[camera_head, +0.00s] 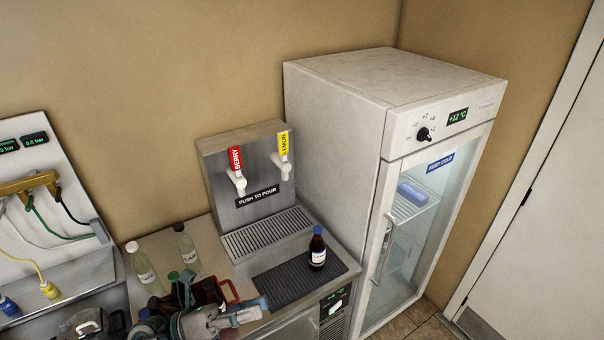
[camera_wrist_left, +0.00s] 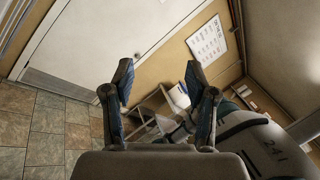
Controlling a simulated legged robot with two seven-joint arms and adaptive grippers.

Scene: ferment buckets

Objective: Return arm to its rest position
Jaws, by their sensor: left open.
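My left gripper (camera_head: 250,309) shows at the bottom of the head view, in front of the counter and its bottles. In the left wrist view my left gripper (camera_wrist_left: 158,80) is open, its two blue-padded fingers spread apart with nothing between them. A pale part of my own body marked 241 shows at the right of that view. My right gripper is not seen in either view.
A dark brown bottle (camera_head: 317,249) stands upright on a black mat (camera_head: 288,284) beside the gripper. Clear bottles (camera_head: 143,265) and a red carrier (camera_head: 232,290) are close by. A dispenser (camera_head: 246,160) and glass-door fridge (camera_head: 350,120) stand behind. A door (camera_wrist_left: 105,45) shows in the wrist view.

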